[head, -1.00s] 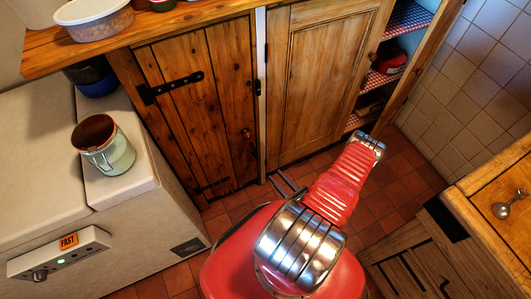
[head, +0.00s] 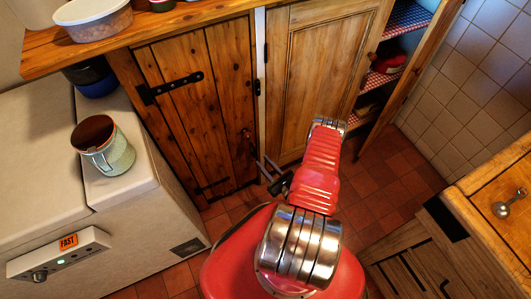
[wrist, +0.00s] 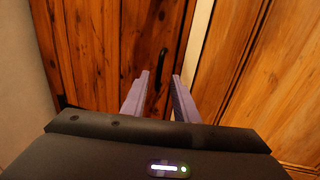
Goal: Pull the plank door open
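The plank door (head: 205,100) is dark wood with black strap hinges on its left side. It is shut in its frame and also fills the left of the wrist view (wrist: 95,50). A small dark handle (head: 247,134) sits near its right edge; in the wrist view a dark curved handle (wrist: 162,62) stands out beyond the fingertips, roughly in line with the gap. My gripper (head: 264,161) is in front of the door's lower right side, open and empty. Its two pale fingers (wrist: 161,75) are apart in the wrist view. It appears short of the handle.
A paler panelled door (head: 312,80) is to the right, past a white strip. An open cupboard (head: 385,75) with checked shelves is further right. A white chest (head: 150,205) with a mug (head: 103,146) stands left. A wooden drawer unit (head: 490,205) is right.

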